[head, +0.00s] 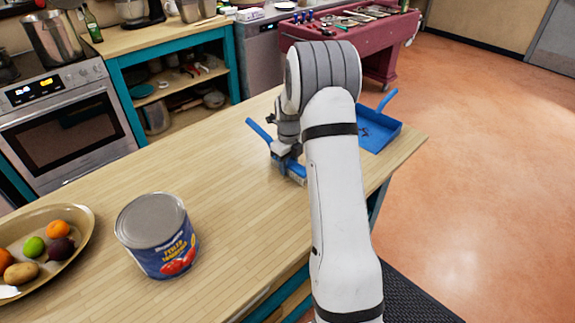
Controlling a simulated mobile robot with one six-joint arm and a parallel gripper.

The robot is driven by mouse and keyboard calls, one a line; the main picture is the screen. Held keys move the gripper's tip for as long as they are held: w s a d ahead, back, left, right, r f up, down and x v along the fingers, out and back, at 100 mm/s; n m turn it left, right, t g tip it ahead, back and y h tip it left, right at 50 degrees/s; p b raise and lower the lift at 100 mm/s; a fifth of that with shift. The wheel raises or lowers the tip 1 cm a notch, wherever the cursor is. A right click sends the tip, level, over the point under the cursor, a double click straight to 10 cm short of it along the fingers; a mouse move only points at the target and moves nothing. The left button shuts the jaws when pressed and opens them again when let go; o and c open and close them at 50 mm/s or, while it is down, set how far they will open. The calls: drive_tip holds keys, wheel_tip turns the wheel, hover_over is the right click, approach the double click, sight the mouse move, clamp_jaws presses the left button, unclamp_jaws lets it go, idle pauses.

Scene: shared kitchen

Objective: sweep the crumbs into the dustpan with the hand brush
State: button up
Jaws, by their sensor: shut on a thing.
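My gripper (286,151) is shut on the blue hand brush (260,130). The brush handle slants up to the left of the gripper, and its head (297,172) is low at or just above the wooden table top, partly behind my arm. The blue dustpan (378,128) lies near the table's right end, to the right of my arm, with its handle pointing up and away. Some small dark crumbs (364,131) show inside the dustpan. My arm hides part of the dustpan and the table between it and the brush.
A large tomato can (158,236) stands on the table (215,160) at the left front. A tray (84,228) of fruit sits at the far left. The table's right edge is close beyond the dustpan.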

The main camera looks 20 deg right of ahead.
drive_tip(key=shift+w+d, duration=0.35)
drive_tip(key=shift+d, duration=0.55)
drive_tip(key=shift+w+d, duration=0.4)
drive_tip(key=shift+d, duration=0.45)
drive_tip(key=shift+w+d, duration=0.35)
drive_tip(key=shift+d, duration=0.55)
drive_tip(key=shift+w+d+f+p, duration=0.15)
drive_tip(key=shift+w+d, duration=0.3)
drive_tip(key=shift+d, duration=0.65)
drive_tip(key=shift+w+d+r+p, duration=0.15)
drive_tip(key=shift+w+d, duration=0.35)
drive_tip(key=shift+d, duration=0.55)
drive_tip(key=shift+w+d+f+p, duration=0.1)
drive_tip(key=shift+w+d+p, duration=0.25)
drive_tip(key=shift+d, duration=0.75)
drive_tip(key=shift+w, duration=0.15)
drive_tip(key=shift+w+d, duration=0.25)
drive_tip(key=shift+d, duration=0.3)
drive_tip(key=shift+w+d, duration=0.2)
drive_tip(key=shift+d, duration=0.3)
drive_tip(key=shift+w+d+p, duration=0.2)
drive_tip(key=shift+w+d, duration=0.1)
drive_tip(key=shift+d, duration=0.4)
drive_tip(key=shift+w+d+p, duration=0.2)
drive_tip(key=shift+w+d, duration=0.1)
drive_tip(key=shift+d, duration=0.45)
drive_tip(key=shift+w+d+p, duration=0.2)
drive_tip(key=shift+w+d, duration=0.1)
drive_tip(key=shift+d, duration=0.4)
